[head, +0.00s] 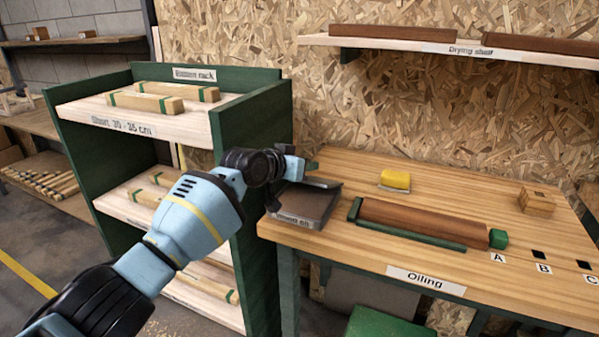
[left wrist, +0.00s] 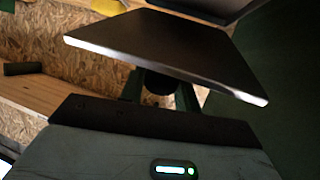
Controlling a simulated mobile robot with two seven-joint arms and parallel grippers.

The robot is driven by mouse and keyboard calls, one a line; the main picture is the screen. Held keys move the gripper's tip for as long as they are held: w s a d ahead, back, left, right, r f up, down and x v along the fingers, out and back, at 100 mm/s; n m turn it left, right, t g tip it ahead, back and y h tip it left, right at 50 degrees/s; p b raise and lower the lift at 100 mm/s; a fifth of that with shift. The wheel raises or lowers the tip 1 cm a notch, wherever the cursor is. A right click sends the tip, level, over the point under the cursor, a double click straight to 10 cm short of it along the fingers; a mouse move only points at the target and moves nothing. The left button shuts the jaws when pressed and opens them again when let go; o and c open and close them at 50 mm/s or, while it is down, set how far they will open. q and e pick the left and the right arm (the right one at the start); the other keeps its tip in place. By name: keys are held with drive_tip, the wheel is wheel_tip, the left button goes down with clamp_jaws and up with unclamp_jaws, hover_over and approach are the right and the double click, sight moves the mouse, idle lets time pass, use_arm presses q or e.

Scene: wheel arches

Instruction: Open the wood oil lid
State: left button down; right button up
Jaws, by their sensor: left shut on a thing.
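The wood oil box (head: 303,204) stands at the left end of the oiling table, with a dark grey flat lid and a label on its front. My left gripper (head: 314,175) is at the top of the box, its arm reaching in from the left. In the left wrist view the lid (left wrist: 165,45) shows as a dark panel with a pale near edge. The gripper's fingers (left wrist: 158,92) are shut on a dark round part at the lid, which looks like its handle. The arm and wrist hide part of the lid, so I cannot tell how far it is raised. My right gripper is not in view.
The oiling table (head: 450,195) holds a brown wooden bar (head: 425,221) in a green holder, a yellow sponge (head: 395,180) and a small wooden block (head: 537,202). A green rack (head: 262,110) with wood pieces stands close left of the box. A drying shelf (head: 450,46) hangs above.

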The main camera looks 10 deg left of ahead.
use_arm(q)
drive_tip(key=shift+w+d+r, duration=0.15)
drive_tip(key=shift+w+r, duration=0.3)
drive_tip(key=shift+r, duration=0.2)
drive_tip(key=shift+w+r+b, duration=0.25)
drive_tip(key=shift+r+b, duration=0.05)
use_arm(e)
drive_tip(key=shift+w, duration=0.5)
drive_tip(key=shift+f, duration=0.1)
use_arm(q)
drive_tip(key=c, duration=1)
unclamp_jaws()
drive_tip(key=shift+f, duration=0.15)
drive_tip(key=shift+c, duration=0.2)
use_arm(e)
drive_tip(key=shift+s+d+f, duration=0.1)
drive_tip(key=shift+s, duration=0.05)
use_arm(q)
drive_tip(key=shift+s, duration=0.1)
drive_tip(key=shift+p+v, duration=0.4)
drive_tip(key=shift+v, duration=0.55)
drive_tip(key=shift+p+v, duration=0.4)
drive_tip(key=shift+v, duration=2.45)
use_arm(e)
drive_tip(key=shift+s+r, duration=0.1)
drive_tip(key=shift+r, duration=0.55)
